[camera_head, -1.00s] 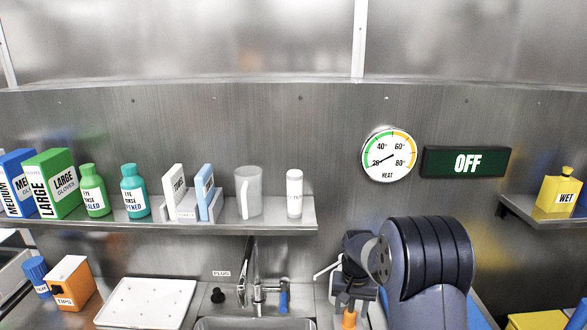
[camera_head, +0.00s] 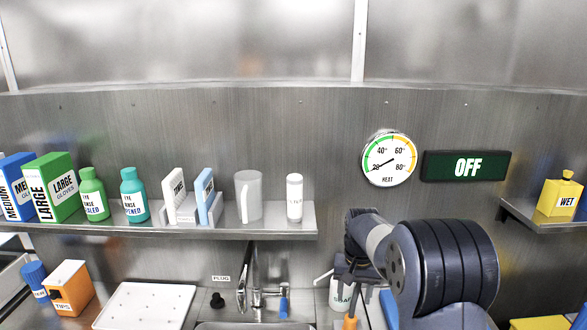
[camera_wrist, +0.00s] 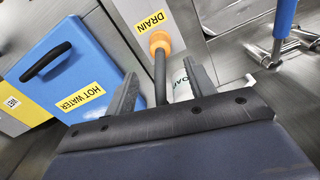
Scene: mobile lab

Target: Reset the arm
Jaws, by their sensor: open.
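My arm (camera_head: 440,265) is bent at the right of the head view, with its wrist end pointing down beside the sink. My gripper (camera_wrist: 160,68) shows in the wrist view with its two grey fingers apart. A dark rod with an orange end (camera_wrist: 159,41) appears between the fingers in the picture; I cannot tell whether it touches them. An orange piece (camera_head: 350,322) also shows below the wrist in the head view. The fingertips are hard to make out in the head view.
A white soap bottle (camera_head: 338,296) stands close behind the gripper. A blue hot water box (camera_wrist: 72,68) and a drain label (camera_wrist: 150,19) lie near the fingers. The loaded shelf (camera_head: 270,226) runs left; a sink tap (camera_head: 256,290) and white tray (camera_head: 150,305) sit below.

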